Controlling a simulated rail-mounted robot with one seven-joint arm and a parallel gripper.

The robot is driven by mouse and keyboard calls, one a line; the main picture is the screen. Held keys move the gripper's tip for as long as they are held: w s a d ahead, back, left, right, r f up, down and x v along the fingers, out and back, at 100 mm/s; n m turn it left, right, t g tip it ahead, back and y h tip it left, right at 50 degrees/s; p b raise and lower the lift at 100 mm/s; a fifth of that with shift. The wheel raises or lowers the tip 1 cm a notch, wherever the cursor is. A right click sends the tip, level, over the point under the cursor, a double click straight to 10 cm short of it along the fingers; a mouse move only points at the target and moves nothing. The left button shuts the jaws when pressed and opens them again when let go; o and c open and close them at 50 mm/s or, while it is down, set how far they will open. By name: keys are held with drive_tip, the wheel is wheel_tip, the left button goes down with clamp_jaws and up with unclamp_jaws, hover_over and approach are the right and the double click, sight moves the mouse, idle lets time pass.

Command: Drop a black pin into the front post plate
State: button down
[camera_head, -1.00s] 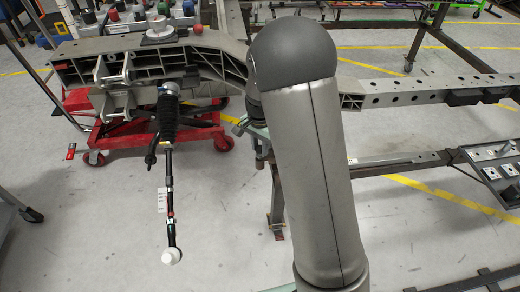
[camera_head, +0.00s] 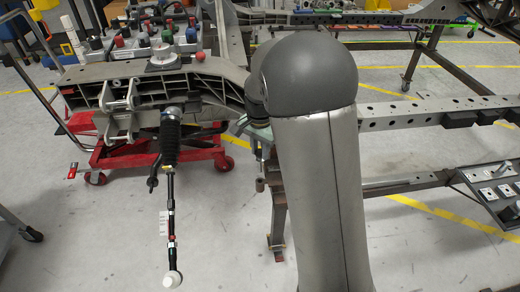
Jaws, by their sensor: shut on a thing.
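My arm (camera_head: 318,170) fills the middle of the head view, and my gripper is hidden behind it. I cannot see a black pin. A round silver disc plate (camera_head: 167,60) with a small raised centre lies on top of the grey chassis frame (camera_head: 95,75) at the left. It may be the front post plate, but I cannot tell for certain. My arm's dark rounded joint covers the part of the frame to the right of it.
A black strut (camera_head: 170,140) hangs below the frame, over a red wheeled cart (camera_head: 150,155). A holed rail (camera_head: 400,120) runs right behind my arm. A grey panel (camera_head: 490,190) with several pale square pads stands at the right edge. The floor at lower left is mostly clear.

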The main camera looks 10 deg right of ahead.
drive_tip(key=shift+r+p, duration=3.15)
drive_tip(key=shift+r, duration=0.8)
drive_tip(key=shift+d+f, duration=0.25)
drive_tip(key=d+f+b, duration=0.8)
drive_tip(key=d+f, duration=0.1)
drive_tip(key=f, duration=0.2)
drive_tip(key=shift+s, duration=0.25)
drive_tip(key=shift+p, duration=0.3)
drive_tip(key=shift+f, duration=0.15)
